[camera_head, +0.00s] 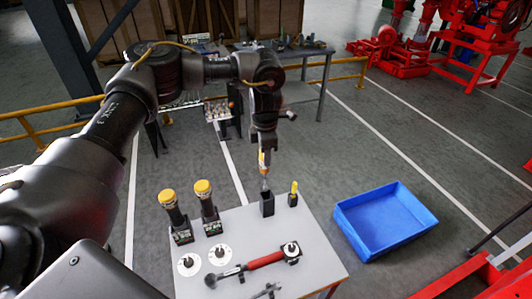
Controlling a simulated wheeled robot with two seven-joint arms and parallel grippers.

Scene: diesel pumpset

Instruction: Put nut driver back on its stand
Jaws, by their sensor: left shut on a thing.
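My left gripper (263,149) points straight down above the grey-white table (245,222) and is shut on the nut driver (263,164). The shaft's lower end is at the mouth of a tall black stand (267,205) near the table's back edge. I cannot tell whether the tip is inside the stand or just above it. My right gripper is not in view.
A small black holder with a yellow-handled tool (294,190) stands just right of the stand. Two yellow-topped tools (168,197) (203,188) stand at left. A red-handled wrench (265,262) and white discs (220,254) lie in front. A blue bin (408,246) is right of the table.

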